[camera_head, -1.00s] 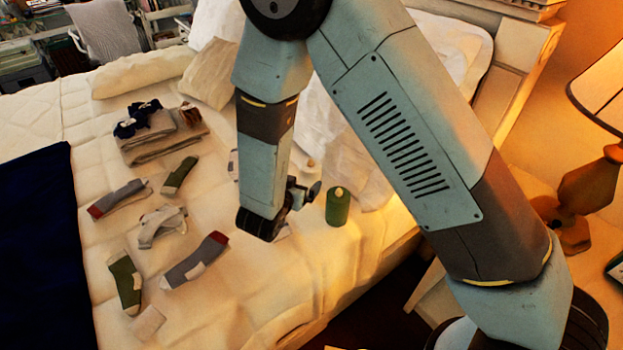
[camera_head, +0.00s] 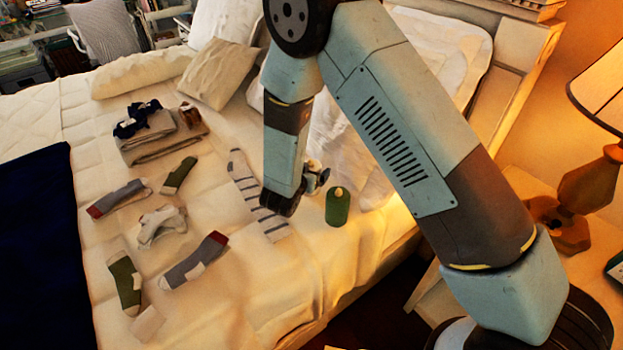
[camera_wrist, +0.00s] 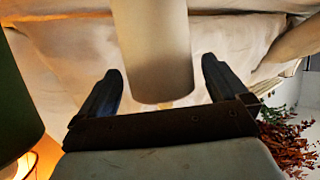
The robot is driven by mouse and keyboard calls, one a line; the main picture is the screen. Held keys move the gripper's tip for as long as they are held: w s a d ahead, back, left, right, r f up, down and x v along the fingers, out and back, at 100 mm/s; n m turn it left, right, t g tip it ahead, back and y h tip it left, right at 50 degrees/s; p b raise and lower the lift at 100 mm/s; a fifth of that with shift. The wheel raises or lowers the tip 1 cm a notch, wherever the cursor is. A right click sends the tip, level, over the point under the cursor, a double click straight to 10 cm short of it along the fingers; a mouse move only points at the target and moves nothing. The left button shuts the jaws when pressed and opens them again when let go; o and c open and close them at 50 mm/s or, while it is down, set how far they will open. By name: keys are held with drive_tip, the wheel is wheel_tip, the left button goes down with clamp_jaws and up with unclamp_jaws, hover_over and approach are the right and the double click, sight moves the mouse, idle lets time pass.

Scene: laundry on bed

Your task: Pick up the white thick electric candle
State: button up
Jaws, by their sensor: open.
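The white thick candle (camera_wrist: 155,45) shows in the wrist view as a pale, wide cylinder at the top centre. My gripper (camera_wrist: 161,70) is open, with one dark finger on each side of it. Gaps show between the candle and both fingers, so it is not gripped. I cannot tell how deep it sits between the fingers. In the head view, my gripper (camera_head: 316,180) is small and partly covered by my forearm, beside the green candle (camera_head: 338,208). The white candle is mostly or wholly hidden there.
A striped sock (camera_head: 243,177) lies just left of my forearm. Several other socks and a folded stack (camera_head: 160,145) lie on the bed (camera_head: 235,285). A dark green surface (camera_wrist: 15,100) stands close at the wrist view's left edge. A lamp (camera_head: 585,195) is at the far right.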

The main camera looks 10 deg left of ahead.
drive_tip(key=x, duration=0.2)
drive_tip(key=shift+w+f, duration=0.15)
drive_tip(key=shift+w, duration=0.25)
drive_tip(key=c, duration=1.1)
